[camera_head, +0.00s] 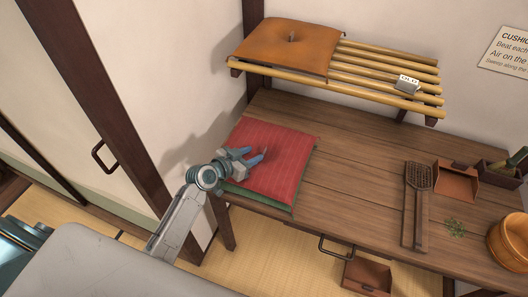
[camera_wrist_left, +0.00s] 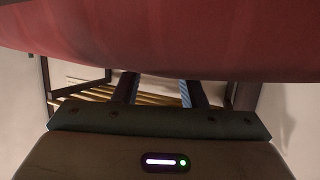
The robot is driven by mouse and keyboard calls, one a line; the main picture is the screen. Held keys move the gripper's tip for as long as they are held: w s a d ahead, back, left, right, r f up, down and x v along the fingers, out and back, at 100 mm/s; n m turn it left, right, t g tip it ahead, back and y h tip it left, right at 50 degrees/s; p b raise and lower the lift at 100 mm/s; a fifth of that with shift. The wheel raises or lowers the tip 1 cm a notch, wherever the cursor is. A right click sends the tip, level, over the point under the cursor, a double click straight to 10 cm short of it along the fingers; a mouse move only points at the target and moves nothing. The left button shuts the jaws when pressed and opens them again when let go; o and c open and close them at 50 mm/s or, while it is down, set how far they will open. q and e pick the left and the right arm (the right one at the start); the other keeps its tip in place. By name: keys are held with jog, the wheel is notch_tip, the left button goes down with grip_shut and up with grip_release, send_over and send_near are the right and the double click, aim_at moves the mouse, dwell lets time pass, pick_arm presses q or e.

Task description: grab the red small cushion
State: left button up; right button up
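The red small cushion (camera_head: 283,150) lies flat on a green cushion (camera_head: 280,207) at the left end of the wooden table. My left gripper (camera_head: 254,156) is over the left part of the red cushion in the head view. Its two blue fingers are spread apart, with nothing seen between them. In the left wrist view the red cushion (camera_wrist_left: 160,35) fills the top, close to the fingertips (camera_wrist_left: 160,80). I cannot tell whether they touch it. My right gripper is not in view.
An orange cushion (camera_head: 285,45) lies on a slatted bamboo rack (camera_head: 370,75) above the table (camera_head: 350,170). A small tag (camera_head: 407,84) stands on it. A slotted wooden beater (camera_head: 417,200), dustpan (camera_head: 456,182) and wooden tub (camera_head: 508,240) are at the right. The table's middle is clear.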

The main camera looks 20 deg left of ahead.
aim_at(264, 149)
pick_arm(q)
jog(key=shift+p+x, duration=0.55)
jog(key=shift+x, duration=1.45)
jog(key=shift+d+r, duration=0.15)
jog(key=shift+c, duration=0.5)
grip_shut()
jog(key=shift+r, duration=0.1)
